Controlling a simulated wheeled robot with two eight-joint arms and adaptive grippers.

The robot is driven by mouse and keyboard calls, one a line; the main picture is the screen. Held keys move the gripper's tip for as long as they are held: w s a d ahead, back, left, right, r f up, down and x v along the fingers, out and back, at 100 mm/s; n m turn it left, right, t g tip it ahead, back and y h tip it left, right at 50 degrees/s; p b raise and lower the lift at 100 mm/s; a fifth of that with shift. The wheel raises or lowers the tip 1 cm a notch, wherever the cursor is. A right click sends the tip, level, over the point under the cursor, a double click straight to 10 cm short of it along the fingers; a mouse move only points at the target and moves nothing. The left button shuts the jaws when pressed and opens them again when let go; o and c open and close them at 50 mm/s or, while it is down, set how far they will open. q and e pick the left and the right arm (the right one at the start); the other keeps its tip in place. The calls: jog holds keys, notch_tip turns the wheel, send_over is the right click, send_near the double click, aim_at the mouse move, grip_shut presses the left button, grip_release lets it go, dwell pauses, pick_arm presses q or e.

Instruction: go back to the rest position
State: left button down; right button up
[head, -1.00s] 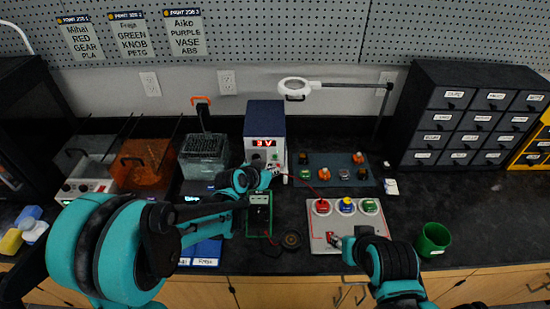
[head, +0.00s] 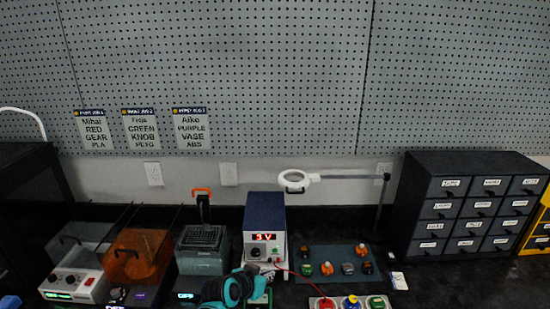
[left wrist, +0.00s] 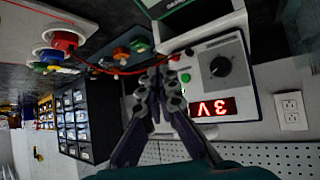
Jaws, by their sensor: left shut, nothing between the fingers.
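My left gripper (head: 264,271) shows at the bottom of the head view, in front of the power supply (head: 265,222). Its fingers are together and empty. In the left wrist view my left gripper (left wrist: 160,78) points at the front of the power supply (left wrist: 245,125), which appears upside down with a knob and lit red digits. The fingertips are close to its terminals; I cannot tell if they touch it. A red lead (head: 299,272) runs from the power supply to the right, toward the red button (head: 325,303). My right gripper is out of view.
A dark mat (head: 335,258) with small orange and green parts lies right of the power supply. A magnifier lamp (head: 297,180) reaches over it. A drawer cabinet (head: 465,205) stands at right. An orange box (head: 138,256) and a grey basket unit (head: 203,255) stand at left.

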pick_arm(q)
jog(key=s+a+r+n+g+y, duration=0.1)
jog(key=s+a+r+n+y, duration=0.1)
jog(key=s+a, duration=0.6)
jog(key=s+a+r+n+g+y, duration=0.1)
jog(key=s+a+n+y, duration=0.2)
jog(key=s+a, duration=0.4)
jog(key=s, duration=0.8)
jog(key=shift+s+a+r+n, duration=0.3)
jog(key=shift+a+r, duration=0.1)
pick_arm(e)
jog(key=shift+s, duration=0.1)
pick_arm(q)
jog(key=shift+w+d, duration=0.1)
jog(key=shift+d, duration=0.05)
